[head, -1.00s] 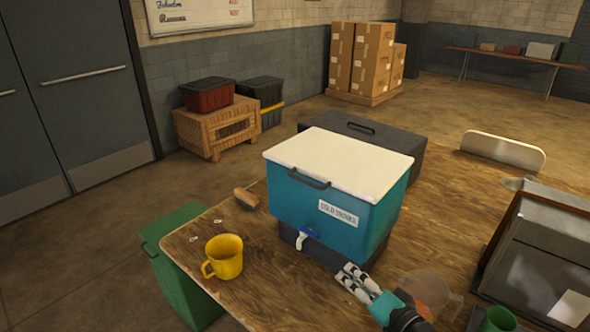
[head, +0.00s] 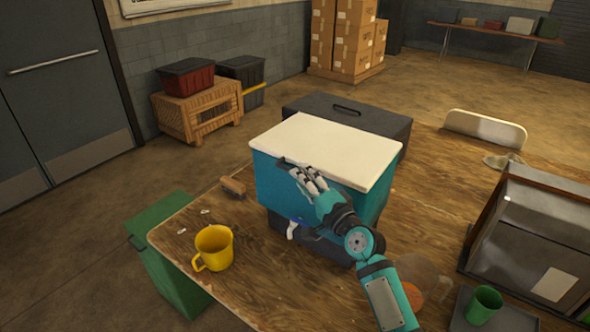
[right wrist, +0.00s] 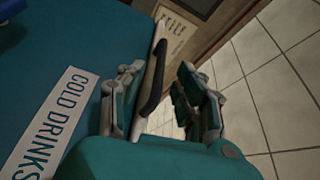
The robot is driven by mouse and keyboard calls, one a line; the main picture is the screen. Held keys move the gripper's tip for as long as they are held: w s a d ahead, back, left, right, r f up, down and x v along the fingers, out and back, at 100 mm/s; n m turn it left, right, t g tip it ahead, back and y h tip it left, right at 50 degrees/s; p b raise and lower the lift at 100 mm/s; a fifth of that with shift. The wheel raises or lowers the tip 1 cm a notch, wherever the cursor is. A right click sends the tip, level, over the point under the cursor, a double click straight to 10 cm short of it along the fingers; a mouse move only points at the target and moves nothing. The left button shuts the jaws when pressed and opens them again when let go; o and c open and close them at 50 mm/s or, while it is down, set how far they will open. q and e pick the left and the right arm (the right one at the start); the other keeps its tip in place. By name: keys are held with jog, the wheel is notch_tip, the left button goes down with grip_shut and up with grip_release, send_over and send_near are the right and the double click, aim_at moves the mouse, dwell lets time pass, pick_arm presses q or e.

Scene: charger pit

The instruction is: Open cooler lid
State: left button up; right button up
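A teal cooler (head: 272,187) stands on a dark base on the wooden table, with its white lid (head: 335,150) flat and closed on top. The lid's black front handle (head: 284,161) is partly covered by my right gripper (head: 307,178), which is at the front edge of the lid. In the right wrist view, my right gripper (right wrist: 158,75) is open, with the black handle (right wrist: 152,82) between its fingers. The "COLD DRINKS" label (right wrist: 52,120) shows beside them. I cannot tell if a finger touches the handle. My left gripper is in no view.
A yellow mug (head: 214,248) and a brush (head: 233,186) are left of the cooler. A dark case (head: 350,118) stands behind it. A metal box (head: 530,240), a green cup (head: 484,304) and a round, clear-looking container (head: 424,283) are to the right.

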jog(key=x, duration=0.4)
jog(key=shift+f, duration=0.1)
grip_shut()
dwell(0.3)
